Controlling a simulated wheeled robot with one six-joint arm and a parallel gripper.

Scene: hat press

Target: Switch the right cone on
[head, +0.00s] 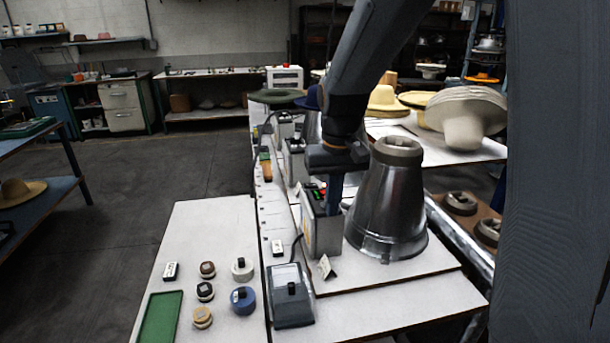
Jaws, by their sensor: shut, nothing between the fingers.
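The right cone (390,205), a grey metal cone with a brown top ring, stands upright on the white bench at the right. A grey control box (322,232) stands just to its left, with small red and green marks on its upper part. My gripper (334,200) points down in front of the cone's left side, at the top of this box. It is shut and empty. My arm and gripper hide part of the box top, so I cannot tell whether the fingertips touch it or which way any switch stands. Another cone, farther back, is mostly hidden behind my arm.
A grey box with a black knob (292,296) stands in front. Several small round pieces and a green tray (160,318) lie on the white table at front left. A small tent card (327,268) stands near the control box. Hats lie behind. Open floor is left.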

